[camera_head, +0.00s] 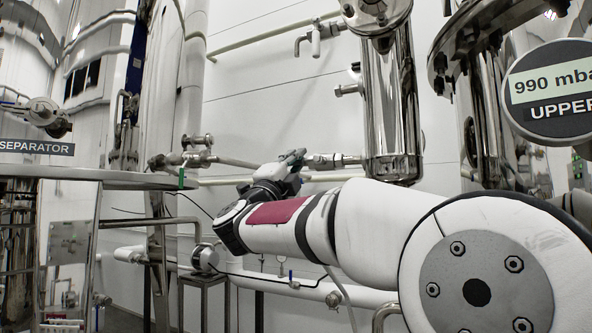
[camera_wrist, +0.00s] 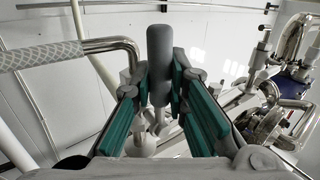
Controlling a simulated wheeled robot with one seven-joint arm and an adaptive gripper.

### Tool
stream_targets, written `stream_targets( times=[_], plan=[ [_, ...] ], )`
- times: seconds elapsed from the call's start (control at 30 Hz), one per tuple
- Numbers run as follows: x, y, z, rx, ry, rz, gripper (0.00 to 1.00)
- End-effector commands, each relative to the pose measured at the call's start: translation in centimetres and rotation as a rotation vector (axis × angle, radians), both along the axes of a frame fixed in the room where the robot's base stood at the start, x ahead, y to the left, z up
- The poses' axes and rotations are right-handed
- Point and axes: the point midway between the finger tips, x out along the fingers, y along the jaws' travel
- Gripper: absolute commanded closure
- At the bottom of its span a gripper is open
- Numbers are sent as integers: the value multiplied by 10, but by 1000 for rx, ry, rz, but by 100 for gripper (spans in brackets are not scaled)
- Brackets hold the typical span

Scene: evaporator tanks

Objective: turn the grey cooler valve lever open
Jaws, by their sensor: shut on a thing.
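The grey cooler valve lever (camera_wrist: 160,48) stands upright in the middle of the wrist view, with a rounded top. My gripper (camera_wrist: 162,78) has its teal-padded fingers on both sides of the lever and is shut on it. The lever's upper end sticks out past the fingertips. In the head view my gripper (camera_head: 293,158) is at the far end of my arm, by the pipe left of the steel column. The lever is too small and too covered to make out there.
A steel column (camera_head: 391,110) stands just right of my gripper. A horizontal pipe (camera_head: 333,160) runs to it. A round gauge reading 990 (camera_head: 550,90) is at the upper right. In the wrist view a bent pipe with a patterned sleeve (camera_wrist: 45,55) is at left, and shiny fittings (camera_wrist: 275,120) at right.

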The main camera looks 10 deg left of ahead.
Motion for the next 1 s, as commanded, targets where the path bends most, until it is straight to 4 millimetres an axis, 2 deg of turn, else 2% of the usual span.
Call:
stream_targets(
  times=[0.63, 0.67, 0.73, 1.0],
  plan=[
    [1, -2, 4, 50, -15, -2, 100],
    [1, -2, 4, 50, -15, -2, 79],
    [0, -2, 4, 50, -14, -2, 64],
    [0, -1, 3, 47, -13, -1, 64]
  ],
)
